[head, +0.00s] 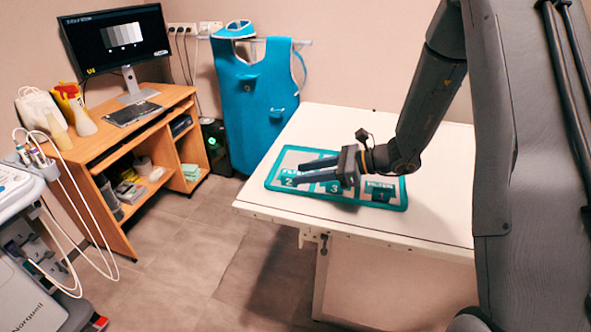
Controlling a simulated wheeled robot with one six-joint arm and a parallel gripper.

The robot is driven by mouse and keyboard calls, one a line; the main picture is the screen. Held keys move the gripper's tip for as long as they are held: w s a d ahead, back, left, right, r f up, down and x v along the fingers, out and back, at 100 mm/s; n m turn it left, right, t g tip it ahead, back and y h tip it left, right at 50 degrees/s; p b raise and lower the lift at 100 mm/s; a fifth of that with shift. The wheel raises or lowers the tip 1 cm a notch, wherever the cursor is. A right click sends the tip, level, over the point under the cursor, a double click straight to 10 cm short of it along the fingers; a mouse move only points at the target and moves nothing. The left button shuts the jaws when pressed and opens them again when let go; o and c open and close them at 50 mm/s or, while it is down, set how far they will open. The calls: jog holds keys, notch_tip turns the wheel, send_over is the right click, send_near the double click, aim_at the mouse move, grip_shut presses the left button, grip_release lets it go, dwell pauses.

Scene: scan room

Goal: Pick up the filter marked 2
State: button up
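The filter marked 2 (288,179) is a small teal block at the left end of a teal-edged grey tray (357,200) on the white table. My gripper (299,174) reaches over the tray from the right, its two dark fingers apart and pointing left. The fingertips are close to the filter marked 2 and partly cover it. I cannot tell whether they touch it or how high they are above it. The filter marked 3 (334,188) shows in the middle, partly under the gripper. The filter marked 1 (380,194) sits at the right end.
The white table (420,228) is bare around the tray. A blue lead apron (255,110) hangs on the wall behind. A wooden desk (105,140) with a monitor (115,38) stands at the left. Grey floor lies open between desk and table.

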jog(key=shift+p+x, duration=0.3)
jog(key=shift+x, duration=1)
grip_shut()
jog(key=shift+r, duration=0.15)
